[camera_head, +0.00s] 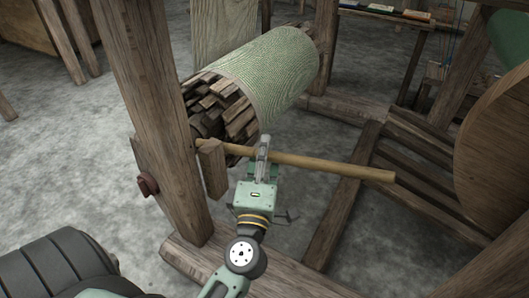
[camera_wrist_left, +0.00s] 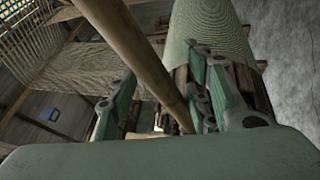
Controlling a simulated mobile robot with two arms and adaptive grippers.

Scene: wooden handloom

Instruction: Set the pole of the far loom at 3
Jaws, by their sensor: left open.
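The pole (camera_head: 335,168) is a light wooden rod that sticks out to the right from the loom's upright post, beside a small wooden block (camera_head: 213,170). My left gripper (camera_head: 263,150) is at the pole's middle, with a finger in front of it in the head view. In the left wrist view the pole (camera_wrist_left: 150,60) runs slantwise between the spread fingers of the open gripper (camera_wrist_left: 165,100). I cannot tell if a finger touches it. No number mark is readable. My right gripper is not in view.
A roll of green woven cloth (camera_head: 270,70) with wooden slats at its end lies just behind the pole. The thick upright post (camera_head: 160,110) stands left of the gripper. A large round wooden disc (camera_head: 497,150) is at the right. Beams cross low over the grey floor.

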